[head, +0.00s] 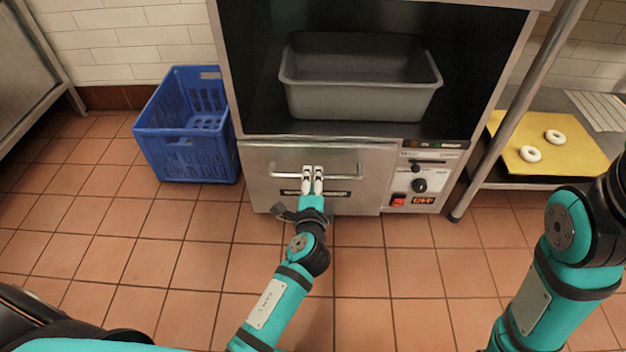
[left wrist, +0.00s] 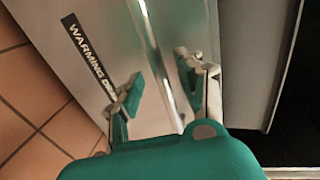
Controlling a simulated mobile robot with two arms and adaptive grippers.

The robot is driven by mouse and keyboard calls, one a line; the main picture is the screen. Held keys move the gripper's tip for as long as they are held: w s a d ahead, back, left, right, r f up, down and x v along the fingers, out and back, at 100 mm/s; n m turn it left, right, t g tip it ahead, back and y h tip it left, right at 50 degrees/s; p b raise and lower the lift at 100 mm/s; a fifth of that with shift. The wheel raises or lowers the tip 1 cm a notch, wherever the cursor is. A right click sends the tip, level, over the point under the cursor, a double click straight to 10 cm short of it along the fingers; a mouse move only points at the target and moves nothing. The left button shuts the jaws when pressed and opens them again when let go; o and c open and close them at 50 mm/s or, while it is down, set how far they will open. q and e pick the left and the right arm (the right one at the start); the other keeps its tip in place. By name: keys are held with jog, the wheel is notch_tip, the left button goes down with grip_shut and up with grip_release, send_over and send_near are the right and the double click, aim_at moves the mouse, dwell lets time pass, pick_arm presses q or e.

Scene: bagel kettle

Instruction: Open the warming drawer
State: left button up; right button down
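The warming drawer (head: 365,193) is a grey metal front low in the cabinet, and it looks closed. Its horizontal bar handle (head: 345,177) also shows in the left wrist view (left wrist: 156,50). My left gripper (head: 313,170) is at the middle of the handle. In the left wrist view my left gripper (left wrist: 158,85) is open, with one finger on each side of the bar and gaps showing between fingers and bar. The drawer's label is partly hidden by the gripper in both views. My right arm shows at the right, but its gripper is out of view.
A grey deep pan (head: 360,95) sits in the open bay above the drawer. A control panel with a knob (head: 419,185) is right of the drawer. A blue crate (head: 190,155) stands on the left floor. Two white rings (head: 530,154) lie on a yellow board (head: 585,155).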

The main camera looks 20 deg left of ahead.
pick_arm(q)
jog(key=shift+b+x, duration=0.3)
jog(key=shift+x, duration=1.05)
grip_shut()
